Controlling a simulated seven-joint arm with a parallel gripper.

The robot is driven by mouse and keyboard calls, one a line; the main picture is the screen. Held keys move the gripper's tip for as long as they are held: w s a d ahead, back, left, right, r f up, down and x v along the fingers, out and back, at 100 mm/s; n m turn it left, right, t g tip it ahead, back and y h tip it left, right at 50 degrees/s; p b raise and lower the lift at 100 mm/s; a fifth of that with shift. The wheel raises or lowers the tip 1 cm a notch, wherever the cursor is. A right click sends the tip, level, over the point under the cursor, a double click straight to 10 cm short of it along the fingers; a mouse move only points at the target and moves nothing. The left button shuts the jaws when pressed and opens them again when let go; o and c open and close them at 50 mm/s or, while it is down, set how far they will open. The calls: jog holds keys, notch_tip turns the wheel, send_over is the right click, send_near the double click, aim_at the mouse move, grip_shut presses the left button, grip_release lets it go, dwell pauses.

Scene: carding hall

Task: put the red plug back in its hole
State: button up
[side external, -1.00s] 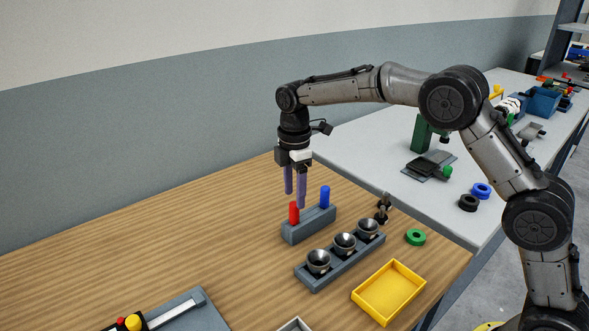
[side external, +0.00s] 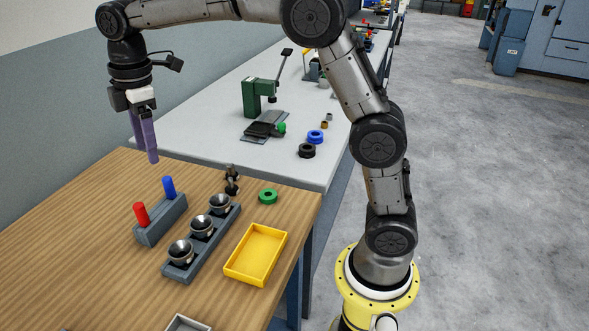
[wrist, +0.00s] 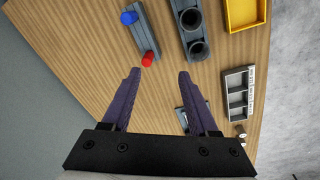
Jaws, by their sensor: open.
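The red plug (side external: 141,213) stands upright at the near end of a small grey block (side external: 166,222). A blue plug (side external: 168,187) stands at the block's other end, and the two reach similar heights. I cannot see into the red plug's hole. My gripper (side external: 146,154) is open and empty, above the block and apart from both plugs. In the wrist view, the red plug (wrist: 147,59) appears just beyond and between my open fingers (wrist: 160,72), with the blue plug (wrist: 128,17) farther off.
A grey rack with several dark cups (side external: 201,226) stands right of the block. Beyond it are a yellow tray (side external: 256,255), a green ring (side external: 268,196) and a small dark fitting (side external: 232,180). A grey compartment tray (wrist: 236,92) shows in the wrist view.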

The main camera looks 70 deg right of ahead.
jog(key=s+d+r+m+t, duration=0.1)
jog(key=s+d+r+m, duration=0.15)
jog(key=s, duration=0.45)
jog(key=s+d+r+m+t, duration=0.1)
jog(key=s+m, duration=0.3)
jog(key=s, duration=0.3)
jog(key=s+d+f+m+t, duration=0.1)
jog(key=s+f+m, duration=0.2)
jog(key=s, duration=0.4)
jog(key=s+d+f+m+t, duration=0.1)
jog(key=s+f+m, duration=0.2)
jog(key=s, duration=0.5)
jog(key=shift+s+f, duration=0.15)
jog(key=shift+f, duration=0.4)
